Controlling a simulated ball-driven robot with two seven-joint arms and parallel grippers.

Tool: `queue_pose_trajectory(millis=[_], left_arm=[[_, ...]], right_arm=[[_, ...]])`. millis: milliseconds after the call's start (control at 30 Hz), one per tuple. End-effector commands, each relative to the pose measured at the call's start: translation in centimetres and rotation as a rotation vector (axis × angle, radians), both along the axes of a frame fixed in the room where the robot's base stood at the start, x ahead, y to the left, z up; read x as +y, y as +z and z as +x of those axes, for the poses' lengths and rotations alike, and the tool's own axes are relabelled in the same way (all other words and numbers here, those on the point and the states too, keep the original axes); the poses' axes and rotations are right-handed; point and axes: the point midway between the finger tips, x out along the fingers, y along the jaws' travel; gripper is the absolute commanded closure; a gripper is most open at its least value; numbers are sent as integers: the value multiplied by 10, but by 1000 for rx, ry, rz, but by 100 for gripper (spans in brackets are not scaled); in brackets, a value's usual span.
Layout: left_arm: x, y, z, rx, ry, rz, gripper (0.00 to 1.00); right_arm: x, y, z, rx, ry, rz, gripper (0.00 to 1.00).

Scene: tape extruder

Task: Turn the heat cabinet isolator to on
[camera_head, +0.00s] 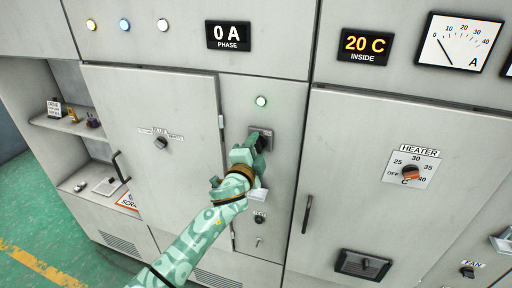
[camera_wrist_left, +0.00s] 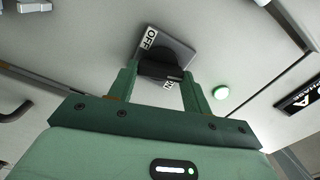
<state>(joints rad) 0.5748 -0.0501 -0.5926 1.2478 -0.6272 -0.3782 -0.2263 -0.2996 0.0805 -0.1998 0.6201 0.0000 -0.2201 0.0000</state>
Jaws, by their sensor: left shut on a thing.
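The heat cabinet isolator (camera_head: 262,131) is a grey plate with a dark handle on the narrow middle panel, under a lit green lamp (camera_head: 261,100). In the left wrist view the isolator plate (camera_wrist_left: 178,45) carries an OFF label at its upper left and a partly hidden ON label lower down. My left gripper (camera_head: 258,145) is at the isolator. Its two fingers (camera_wrist_left: 158,78) stand on either side of the dark handle (camera_wrist_left: 158,69) and are shut on it. The gripper hides much of the handle in the head view, and its exact pointing is hard to tell. My right gripper is not in view.
A small black knob (camera_head: 259,218) and a key switch (camera_head: 259,241) sit below the isolator. A cabinet door with a knob (camera_head: 160,142) is to the left. The heater dial (camera_head: 411,173) and a door handle (camera_head: 306,214) are to the right. Open shelves (camera_head: 75,125) stand far left.

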Motion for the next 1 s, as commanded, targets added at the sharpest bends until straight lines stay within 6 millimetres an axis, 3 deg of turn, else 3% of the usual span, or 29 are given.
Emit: queue_pose_trajectory(millis=[400, 1000], left_arm=[[0, -3, -1, -69, -1, 229, 74], [0, -5, -1, -86, -2, 282, 74]], right_arm=[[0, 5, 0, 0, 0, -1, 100], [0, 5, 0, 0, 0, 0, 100]])
